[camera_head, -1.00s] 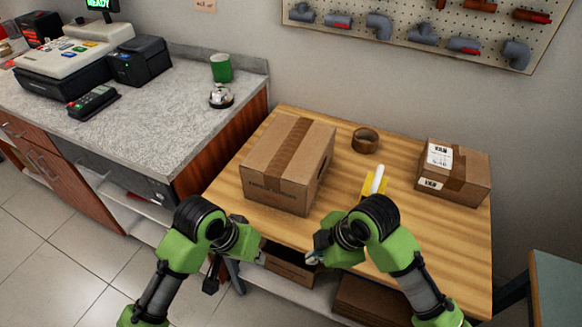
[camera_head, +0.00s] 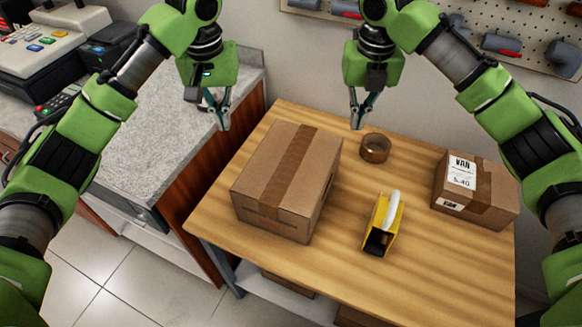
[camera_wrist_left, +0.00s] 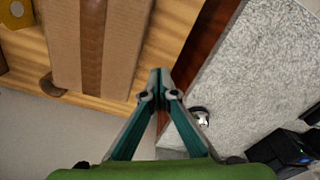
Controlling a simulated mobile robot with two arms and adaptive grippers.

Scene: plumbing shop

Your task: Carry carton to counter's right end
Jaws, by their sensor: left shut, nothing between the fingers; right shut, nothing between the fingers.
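The large brown carton (camera_head: 285,180), taped shut along its top, sits upright on the wooden table (camera_head: 340,270), left of its middle. It also shows at the top of the left wrist view (camera_wrist_left: 120,40). The counter (camera_head: 165,150) has a grey speckled top, and its right end stands beside the table's left edge. My left gripper (camera_head: 223,125) is shut and empty, raised above the gap between counter and carton. My right gripper (camera_head: 356,125) is shut and empty, above the table's far part, right of the carton. Neither gripper touches the carton.
A tape roll (camera_head: 375,147), a yellow tape dispenser (camera_head: 383,225) and a smaller labelled carton (camera_head: 475,188) stand on the table right of the large carton. A service bell (camera_wrist_left: 200,116) is on the counter. The cash register (camera_head: 55,55) takes the counter's far left.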

